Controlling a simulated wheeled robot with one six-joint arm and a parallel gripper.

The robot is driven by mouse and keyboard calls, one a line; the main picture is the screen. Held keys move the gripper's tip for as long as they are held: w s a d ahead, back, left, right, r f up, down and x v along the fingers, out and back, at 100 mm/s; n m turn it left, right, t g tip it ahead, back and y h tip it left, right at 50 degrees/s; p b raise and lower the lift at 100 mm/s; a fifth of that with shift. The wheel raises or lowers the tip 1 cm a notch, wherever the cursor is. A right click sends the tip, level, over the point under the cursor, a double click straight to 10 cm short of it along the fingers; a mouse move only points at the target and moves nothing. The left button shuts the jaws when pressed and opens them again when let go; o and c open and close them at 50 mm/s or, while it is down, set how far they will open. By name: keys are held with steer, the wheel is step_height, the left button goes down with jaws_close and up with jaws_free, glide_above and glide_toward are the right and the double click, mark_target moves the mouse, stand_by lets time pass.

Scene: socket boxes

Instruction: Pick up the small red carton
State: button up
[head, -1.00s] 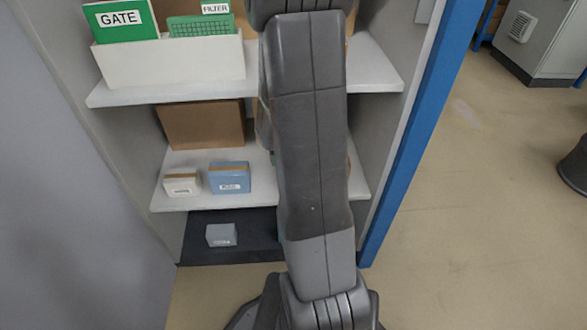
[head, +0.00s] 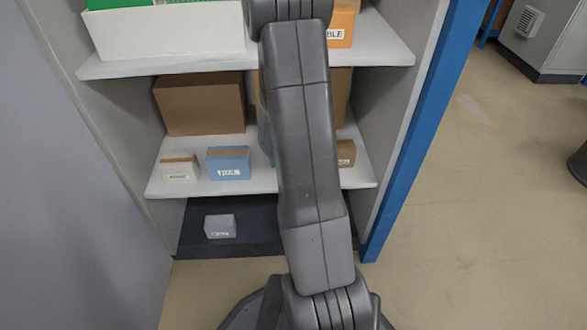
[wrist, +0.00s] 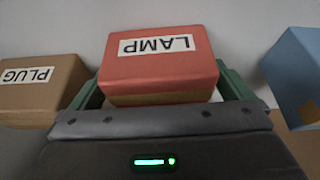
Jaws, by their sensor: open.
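The small red carton (wrist: 158,65) shows in the wrist view with the label LAMP upside down. It sits on a pale shelf, between the two green fingers of my open gripper (wrist: 163,86). One finger is on each side of it, and I cannot tell whether either touches it. In the head view my arm hides the carton and most of the gripper.
A brown PLUG carton (wrist: 40,92) stands left of the gripper in the wrist view, a blue carton (wrist: 298,75) right. In the head view, a white carton (head: 180,168) shares the middle shelf (head: 215,188); a grey box (head: 220,227) is below.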

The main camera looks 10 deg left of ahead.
steer(key=shift+c, duration=0.4)
steer(key=c, duration=0.9)
steer(key=shift+o, duration=0.2)
steer(key=shift+s+r+p, duration=0.15)
steer(key=shift+r+p, duration=0.3)
steer(key=shift+r, duration=0.1)
step_height(320, 180, up, 6)
steer(key=p, duration=0.4)
steer(key=shift+f+p, duration=0.1)
steer(key=shift+p, duration=0.2)
steer(key=s+d+b, duration=0.2)
steer(key=s+b, duration=0.1)
steer(key=s, duration=0.6)
steer(key=s+d+b, duration=0.3)
steer(key=s+b, duration=0.1)
steer(key=s, duration=0.5)
steer(key=shift+s+d, duration=0.25)
steer(key=shift+s, duration=0.1)
